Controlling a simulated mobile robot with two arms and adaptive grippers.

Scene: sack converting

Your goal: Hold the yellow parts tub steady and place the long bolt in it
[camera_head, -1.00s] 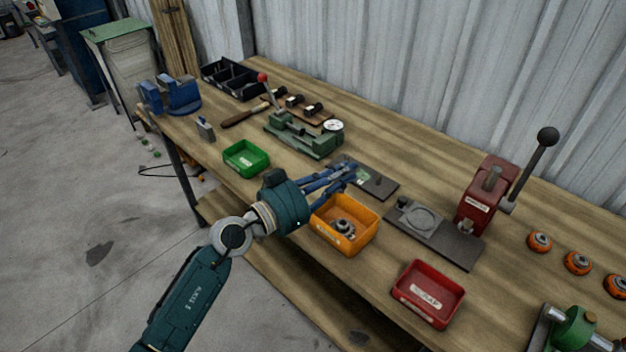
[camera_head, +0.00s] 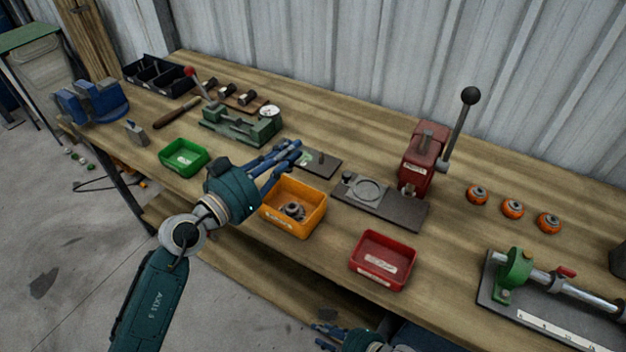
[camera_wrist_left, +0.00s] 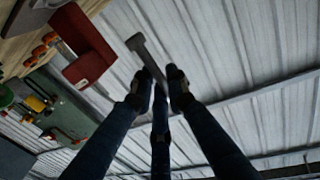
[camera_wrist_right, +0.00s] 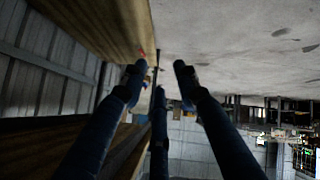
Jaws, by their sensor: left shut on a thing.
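The yellow parts tub (camera_head: 310,221) stands on the bench near its front edge, with round metal parts inside. My left gripper (camera_head: 289,152) is above the bench, just behind and left of the tub in the head view. It is shut on the long bolt (camera_wrist_left: 138,44), whose grey head sticks out past the fingertips in the left wrist view. I cannot make out the bolt in the head view. My right gripper (camera_head: 327,335) shows at the bottom edge of the head view, low in front of the bench. Its fingers are apart and empty in the right wrist view (camera_wrist_right: 158,72).
A red tray (camera_head: 384,262) stands right of the tub and a green tray (camera_head: 184,157) left of it. A red press (camera_head: 421,165) with a grey base plate is behind right. A green fixture (camera_head: 240,124) is behind left. Bare wood lies between tub and red tray.

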